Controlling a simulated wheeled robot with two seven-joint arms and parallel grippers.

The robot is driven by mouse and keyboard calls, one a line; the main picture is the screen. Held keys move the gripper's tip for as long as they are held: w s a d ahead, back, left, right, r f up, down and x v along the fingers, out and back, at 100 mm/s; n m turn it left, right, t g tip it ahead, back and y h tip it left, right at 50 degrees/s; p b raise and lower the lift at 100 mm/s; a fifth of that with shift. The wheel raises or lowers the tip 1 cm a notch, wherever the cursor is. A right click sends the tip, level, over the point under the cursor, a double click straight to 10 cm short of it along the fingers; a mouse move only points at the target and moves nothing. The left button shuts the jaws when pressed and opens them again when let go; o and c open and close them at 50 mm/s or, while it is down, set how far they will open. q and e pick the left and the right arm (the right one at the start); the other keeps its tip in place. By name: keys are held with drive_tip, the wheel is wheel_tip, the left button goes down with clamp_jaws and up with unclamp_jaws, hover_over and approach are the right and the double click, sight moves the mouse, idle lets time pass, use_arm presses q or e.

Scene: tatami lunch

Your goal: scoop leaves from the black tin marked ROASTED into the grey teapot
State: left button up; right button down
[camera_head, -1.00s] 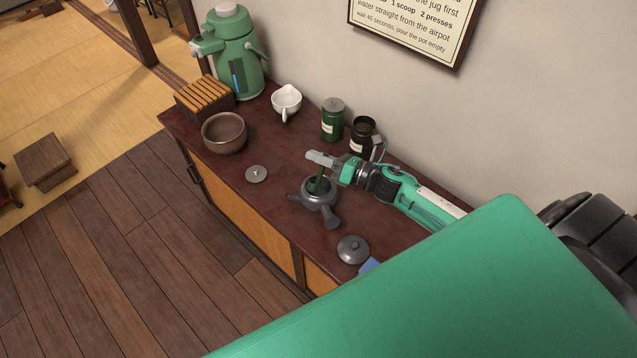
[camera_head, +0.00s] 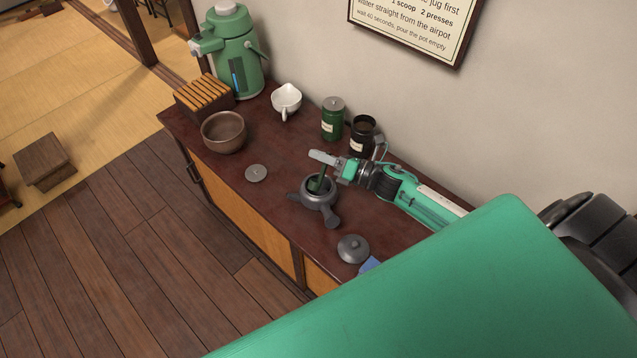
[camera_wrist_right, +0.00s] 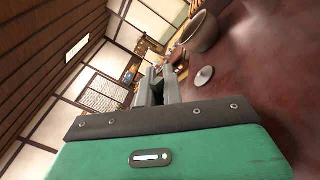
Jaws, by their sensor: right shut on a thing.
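The grey teapot (camera_head: 319,201) stands uncovered on the dark red cabinet top, its handle pointing to the front right. The black tin (camera_head: 360,141) stands open behind my right arm, partly hidden by it; its label is too small to read. My right gripper (camera_head: 323,159) is above the teapot, shut on a dark green scoop (camera_head: 318,181). The scoop hangs steeply down, with its lower end in the teapot's mouth. Whether it carries leaves is hidden. In the right wrist view the gripper's fingers (camera_wrist_right: 158,88) show, but the scoop is hard to make out. My left gripper is out of view.
A green lidded tin (camera_head: 333,119) stands left of the black tin. A grey disc lid (camera_head: 256,173) and the teapot's lid (camera_head: 353,249) lie flat. A brown bowl (camera_head: 224,133), white jug (camera_head: 286,101), slatted box (camera_head: 204,96) and green airpot (camera_head: 235,56) fill the far left.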

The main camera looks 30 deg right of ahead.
drive_tip(key=shift+w+d+f, duration=0.1)
drive_tip(key=shift+f, duration=0.05)
drive_tip(key=shift+w+d+f+m+p, duration=0.15)
drive_tip(key=shift+d+m, duration=0.05)
drive_tip(key=shift+m, duration=0.35)
drive_tip(key=shift+w+d+f+m+p, duration=0.1)
drive_tip(key=shift+d+f+m+p, duration=0.1)
drive_tip(key=shift+m, duration=0.35)
drive_tip(key=shift+w+d+f+m, duration=0.25)
drive_tip(key=shift+d+f+m, duration=0.1)
drive_tip(key=shift+m, duration=0.55)
drive_tip(key=shift+w+d+f+m, duration=0.2)
drive_tip(key=shift+d+f+m, duration=0.1)
drive_tip(key=shift+m, duration=0.6)
idle(0.4)
drive_tip(key=shift+w+d+f+m+t+h, duration=0.2)
drive_tip(key=shift+f+m, duration=0.3)
drive_tip(key=shift+m, duration=0.45)
drive_tip(key=shift+w+d+f+m+t+h, duration=0.1)
drive_tip(key=shift+d+f+m+t, duration=0.3)
drive_tip(key=shift+m, duration=0.55)
idle(0.4)
drive_tip(key=shift+w+r+m+p, duration=0.1)
drive_tip(key=shift+r+m+p, duration=0.2)
drive_tip(key=shift+m, duration=0.65)
drive_tip(key=shift+w+r+m+p, duration=0.1)
drive_tip(key=shift+m+p, duration=0.25)
drive_tip(key=shift+m, duration=0.6)
idle(0.4)
